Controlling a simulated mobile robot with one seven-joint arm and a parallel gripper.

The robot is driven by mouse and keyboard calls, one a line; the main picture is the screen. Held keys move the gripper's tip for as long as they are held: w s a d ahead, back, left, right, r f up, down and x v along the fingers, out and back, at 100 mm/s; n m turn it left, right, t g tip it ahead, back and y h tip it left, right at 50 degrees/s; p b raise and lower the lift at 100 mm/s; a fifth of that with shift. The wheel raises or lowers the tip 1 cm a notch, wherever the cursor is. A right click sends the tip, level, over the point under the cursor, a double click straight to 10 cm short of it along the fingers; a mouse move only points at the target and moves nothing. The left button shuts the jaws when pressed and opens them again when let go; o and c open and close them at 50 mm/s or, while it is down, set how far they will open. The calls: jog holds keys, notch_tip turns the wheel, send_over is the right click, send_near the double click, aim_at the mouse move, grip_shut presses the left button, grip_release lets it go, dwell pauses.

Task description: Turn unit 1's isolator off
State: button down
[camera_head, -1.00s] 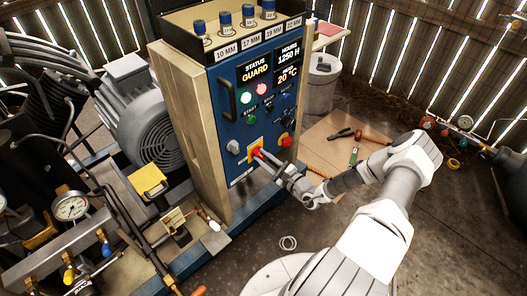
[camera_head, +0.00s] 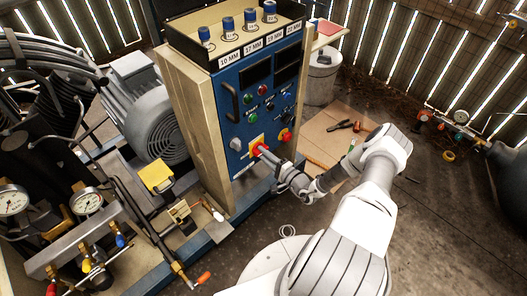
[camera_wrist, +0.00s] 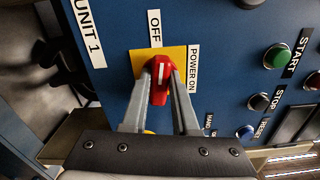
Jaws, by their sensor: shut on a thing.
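The blue control panel (camera_head: 232,128) carries a red isolator handle (camera_head: 257,150) on a yellow plate (camera_wrist: 140,57). In the wrist view, the red handle (camera_wrist: 159,92) sits between my gripper's fingers (camera_wrist: 161,72), which are shut on its two sides. The handle's white line points up in that view, toward the OFF label (camera_wrist: 154,28). The POWER ON label (camera_wrist: 193,69) is to its right. The UNIT 1 label (camera_wrist: 88,33) is at upper left. In the head view my gripper (camera_head: 260,152) reaches the handle from the lower right. Both panel displays (camera_head: 257,72) are dark.
A second red knob (camera_head: 285,135) is close to the right of the isolator. Start (camera_wrist: 277,57), stop (camera_wrist: 258,102) and reset (camera_wrist: 244,132) buttons are beside it. A motor (camera_head: 150,110) and gauges stand left; tools lie on a board (camera_head: 325,135) at right.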

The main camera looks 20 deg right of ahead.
jog(key=shift+n+p, duration=0.4)
jog(key=shift+n, duration=0.6)
jog(key=shift+f, duration=0.1)
jog(key=c, duration=0.7)
grip_release()
jog(key=p+v, duration=0.1)
jog(key=v, duration=1.6)
jog(key=shift+s+d, duration=0.1)
jog(key=shift+s, duration=0.1)
